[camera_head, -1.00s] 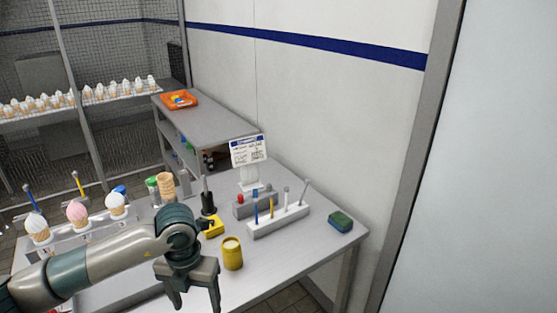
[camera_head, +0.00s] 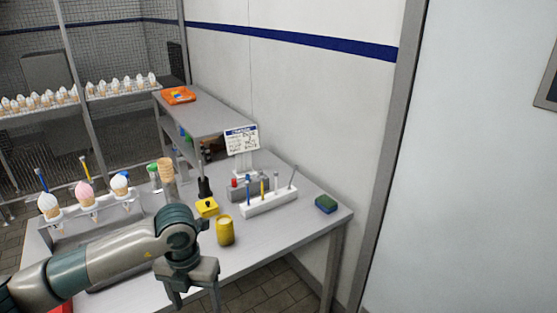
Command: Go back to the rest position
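My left arm comes in from the lower left, and its gripper (camera_head: 192,298) points down near the front edge of the grey table (camera_head: 270,232). Its two fingers stand apart with nothing visible between them. The lowest part of the fingertips is close to the bottom edge of the picture. A yellow cup (camera_head: 225,231) stands on the table just to the right of my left wrist, apart from it. My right gripper is not in view.
A rack on the left holds ice-cream cones, one pink (camera_head: 86,193). A tool holder (camera_head: 268,203), sign (camera_head: 241,140), yellow block (camera_head: 207,206) and sponge (camera_head: 326,203) are on the table. An orange tray (camera_head: 179,95) sits on the shelf behind. A wall bounds the right.

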